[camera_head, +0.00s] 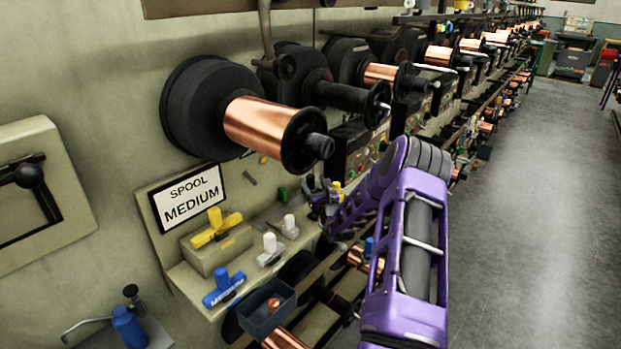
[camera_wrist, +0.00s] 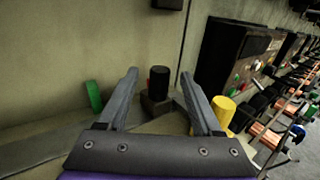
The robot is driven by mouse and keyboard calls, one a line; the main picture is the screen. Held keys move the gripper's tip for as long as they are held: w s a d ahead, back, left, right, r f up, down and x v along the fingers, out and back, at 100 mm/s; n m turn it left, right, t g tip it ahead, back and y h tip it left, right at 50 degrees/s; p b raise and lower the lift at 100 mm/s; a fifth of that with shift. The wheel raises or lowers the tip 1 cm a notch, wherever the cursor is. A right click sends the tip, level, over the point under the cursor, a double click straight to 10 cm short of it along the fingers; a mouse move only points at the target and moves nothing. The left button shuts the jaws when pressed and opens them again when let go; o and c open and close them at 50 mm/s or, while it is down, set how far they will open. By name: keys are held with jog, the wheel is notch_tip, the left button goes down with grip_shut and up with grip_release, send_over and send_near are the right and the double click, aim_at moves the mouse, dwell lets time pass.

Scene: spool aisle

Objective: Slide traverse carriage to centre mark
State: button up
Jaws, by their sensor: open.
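My gripper (camera_head: 322,194) is over the shelf below the spools, its fingers partly hidden by my wrist. In the wrist view my gripper (camera_wrist: 158,74) is open, with one finger on each side of a black upright knob (camera_wrist: 158,80) on a dark block (camera_wrist: 154,108). The knob appears beyond or between the fingertips, with visible gaps on both sides. This knob and block may be the traverse carriage. A green upright piece (camera_wrist: 94,96) stands left of the fingers and a yellow cylinder (camera_wrist: 222,113) right of them. I cannot make out a centre mark.
A copper spool (camera_head: 262,128) projects from the wall above the shelf. Yellow (camera_head: 216,228), white (camera_head: 271,248) and blue (camera_head: 223,288) handled pieces sit left of my arm, near a dark bin (camera_head: 267,307). The aisle floor (camera_head: 530,220) at right is clear.

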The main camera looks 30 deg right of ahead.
aim_at(312, 179)
jog(key=shift+x, duration=1.85)
jog(key=shift+c, duration=0.2)
grip_shut()
